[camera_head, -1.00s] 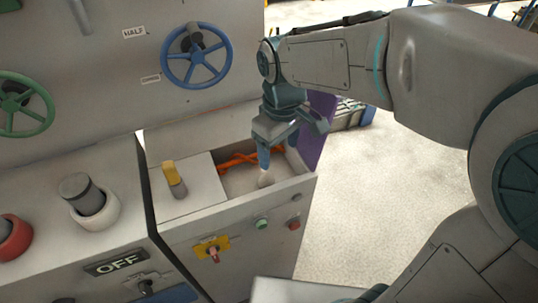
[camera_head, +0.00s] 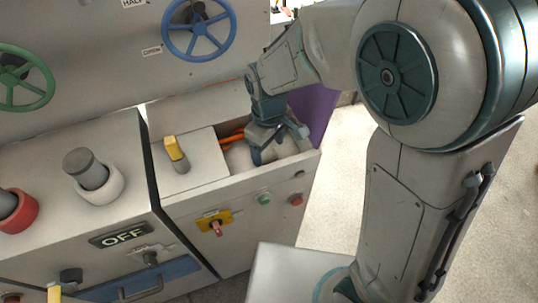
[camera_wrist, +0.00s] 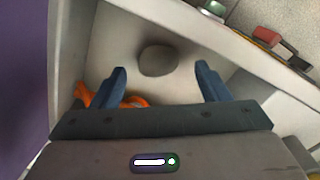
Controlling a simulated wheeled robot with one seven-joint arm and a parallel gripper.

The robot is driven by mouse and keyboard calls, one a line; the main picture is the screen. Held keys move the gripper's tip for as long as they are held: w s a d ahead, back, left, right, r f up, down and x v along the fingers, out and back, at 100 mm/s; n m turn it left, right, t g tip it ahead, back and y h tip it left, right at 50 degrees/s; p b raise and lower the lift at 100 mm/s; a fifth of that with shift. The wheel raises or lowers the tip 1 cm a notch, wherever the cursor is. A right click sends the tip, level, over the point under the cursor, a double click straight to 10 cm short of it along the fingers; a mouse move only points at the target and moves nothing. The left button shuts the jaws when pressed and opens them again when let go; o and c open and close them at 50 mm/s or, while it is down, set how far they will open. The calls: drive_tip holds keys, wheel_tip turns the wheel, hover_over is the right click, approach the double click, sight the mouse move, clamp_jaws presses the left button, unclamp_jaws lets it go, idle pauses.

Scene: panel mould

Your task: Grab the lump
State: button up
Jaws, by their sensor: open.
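The lump (camera_wrist: 158,60) is a rounded grey-beige piece on the pale floor of an open bin. In the wrist view it lies ahead of my gripper (camera_wrist: 162,80), centred between the two blue fingers and a little beyond their tips. The fingers are wide apart with nothing between them. In the head view my gripper (camera_head: 270,157) reaches down into the bin (camera_head: 290,167), and the lump is hidden there or cannot be made out.
Orange pieces (camera_wrist: 125,101) lie in the bin near my left finger. Bin walls stand close on several sides, with a purple panel (camera_head: 312,112) at the right. Buttons, a yellow-tagged switch (camera_head: 214,220) and a yellow-topped lever (camera_head: 175,149) are nearby.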

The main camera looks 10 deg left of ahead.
sight(269, 153)
wheel_tip(269, 153, down, 3)
drive_tip(key=shift+f, duration=0.15)
drive_tip(key=c, duration=1.1)
drive_tip(key=shift+w, duration=0.1)
